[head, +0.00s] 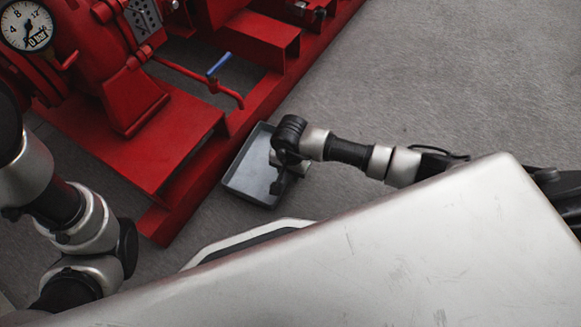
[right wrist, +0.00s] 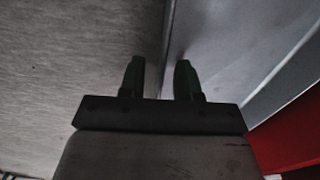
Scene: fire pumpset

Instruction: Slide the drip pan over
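The drip pan (head: 245,183) is a shallow grey rectangular tray on the floor beside the red pump base. It also shows in the right wrist view (right wrist: 225,35). My right gripper (head: 288,178) is over the pan's right side in the head view, and its fingertips are hidden there. In the right wrist view my right gripper (right wrist: 158,68) is open, with one finger on each side of the line of the pan's edge. Contact with the edge cannot be told. My left arm shows at the left of the head view, but its gripper fingers are not visible.
The red pumpset base (head: 185,190) runs diagonally along the pan's left side. A small pipe with a blue valve handle (head: 219,65) sticks out above the pan. A pressure gauge (head: 27,25) is at the top left. Grey floor (head: 430,75) is clear to the right.

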